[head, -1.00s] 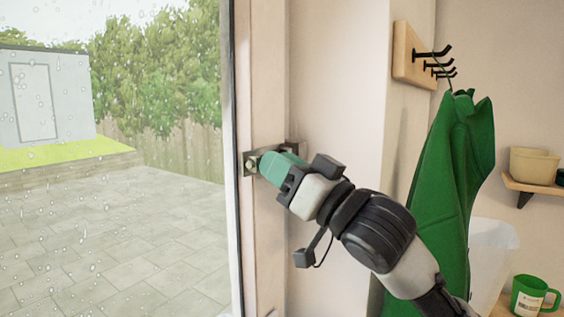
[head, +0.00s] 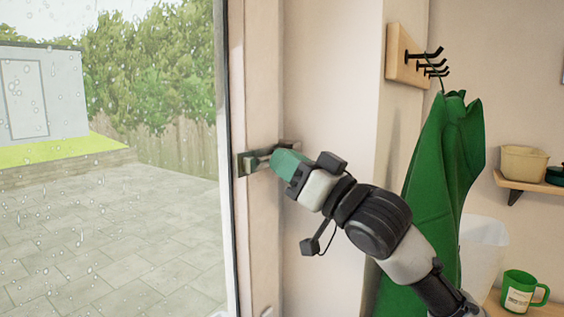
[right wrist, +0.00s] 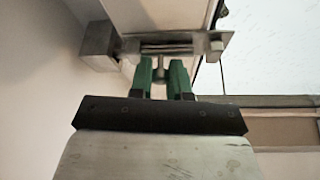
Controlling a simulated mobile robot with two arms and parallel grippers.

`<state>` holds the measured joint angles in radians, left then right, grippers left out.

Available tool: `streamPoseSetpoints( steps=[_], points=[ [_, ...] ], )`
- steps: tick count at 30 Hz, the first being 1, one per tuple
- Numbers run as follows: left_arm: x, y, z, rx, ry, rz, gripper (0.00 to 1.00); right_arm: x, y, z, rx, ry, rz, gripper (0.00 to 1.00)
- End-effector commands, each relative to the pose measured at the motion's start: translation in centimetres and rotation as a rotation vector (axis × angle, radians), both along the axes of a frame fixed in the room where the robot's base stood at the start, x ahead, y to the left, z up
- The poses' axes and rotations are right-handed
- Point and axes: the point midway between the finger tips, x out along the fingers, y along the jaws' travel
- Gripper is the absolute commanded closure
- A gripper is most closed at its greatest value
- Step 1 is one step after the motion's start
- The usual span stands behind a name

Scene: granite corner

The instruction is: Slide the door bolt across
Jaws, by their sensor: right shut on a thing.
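The metal door bolt (head: 252,162) is mounted on the edge of the glazed door, its plate reaching toward the wall. In the right wrist view the bolt (right wrist: 205,45) runs across the top, with a small knob hanging below it. My right gripper (head: 275,160) has green fingers and is shut on the bolt's knob; in the right wrist view the fingers (right wrist: 161,78) stand on either side of the knob. A metal keeper block (right wrist: 98,45) sits at the bolt's left end there; in the head view my fingers partly hide that end. My left gripper is not in view.
A green apron (head: 445,170) hangs from a wooden hook board (head: 400,55) to the right, behind my right arm. A green mug (head: 518,292) and a shelf with bowls (head: 523,160) are at the far right. The wall beside the bolt is clear.

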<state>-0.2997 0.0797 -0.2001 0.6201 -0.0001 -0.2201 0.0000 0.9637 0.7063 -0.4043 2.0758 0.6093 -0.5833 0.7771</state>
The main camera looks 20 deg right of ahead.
Motion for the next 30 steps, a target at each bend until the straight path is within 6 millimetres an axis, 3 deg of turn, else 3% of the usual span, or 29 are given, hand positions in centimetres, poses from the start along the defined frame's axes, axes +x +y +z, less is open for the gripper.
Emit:
streamPoseSetpoints(
  steps=[3,4,6,22,30],
  points=[
    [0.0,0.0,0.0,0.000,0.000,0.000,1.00,0.0,-0.2,0.2,0.001,-0.003,-0.006,1.00],
    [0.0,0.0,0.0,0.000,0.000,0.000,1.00,0.0,-0.2,0.2,0.001,-0.003,-0.006,0.81],
    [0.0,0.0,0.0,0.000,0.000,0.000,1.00,0.0,-0.2,0.2,0.000,-0.004,-0.006,0.72],
    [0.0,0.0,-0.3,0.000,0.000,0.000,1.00,-0.4,-0.3,-0.2,0.000,-0.003,-0.004,0.72],
    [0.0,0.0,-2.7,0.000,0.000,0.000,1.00,-4.0,-2.7,-2.4,-0.004,-0.003,-0.006,0.72]
  ],
)
